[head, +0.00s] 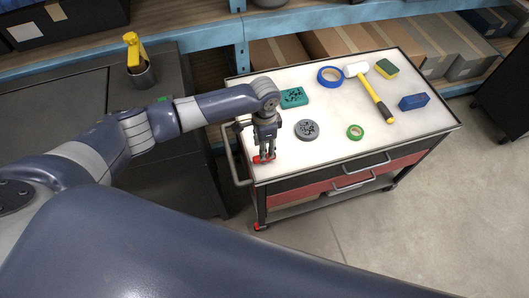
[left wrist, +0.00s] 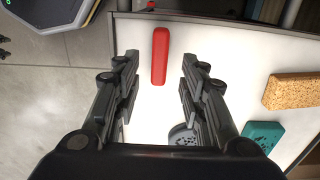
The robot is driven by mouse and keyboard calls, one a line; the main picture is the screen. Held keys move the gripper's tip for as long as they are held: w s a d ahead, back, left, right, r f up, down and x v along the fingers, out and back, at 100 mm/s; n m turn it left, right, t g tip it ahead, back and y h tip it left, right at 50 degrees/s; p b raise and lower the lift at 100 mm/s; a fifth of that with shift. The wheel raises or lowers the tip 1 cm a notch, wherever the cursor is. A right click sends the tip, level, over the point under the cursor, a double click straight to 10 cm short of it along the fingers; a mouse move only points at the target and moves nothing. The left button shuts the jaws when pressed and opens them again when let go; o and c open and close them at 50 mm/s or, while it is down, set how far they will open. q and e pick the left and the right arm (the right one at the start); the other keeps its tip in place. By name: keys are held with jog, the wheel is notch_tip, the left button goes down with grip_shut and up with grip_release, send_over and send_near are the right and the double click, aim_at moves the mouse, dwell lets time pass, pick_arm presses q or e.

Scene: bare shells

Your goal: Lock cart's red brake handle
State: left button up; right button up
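The cart's white top (head: 340,150) has a short red bar-shaped handle (head: 262,159) lying near its left front corner, partly hidden by my left gripper in the head view. In the left wrist view the red handle (left wrist: 160,55) lies lengthwise, near the cart top's edge. My left gripper (head: 264,153) points down over it. In its wrist view my left gripper (left wrist: 158,62) is open, with one finger on each side of the handle and a gap on both sides. I cannot tell how high the fingertips are above the top. My right gripper is not in view.
On the cart are a teal block (head: 293,97), grey disc (head: 307,129), blue tape (head: 330,76), green tape (head: 355,132), hammer (head: 374,93), sponge (head: 387,68) and blue block (head: 414,102). A cork-coloured block (left wrist: 290,92) shows in the wrist view. A shelf (head: 215,40) stands behind.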

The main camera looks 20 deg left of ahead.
pick_arm(q)
jog(key=shift+f, duration=2.7)
jog(key=shift+c, duration=0.5)
grip_shut()
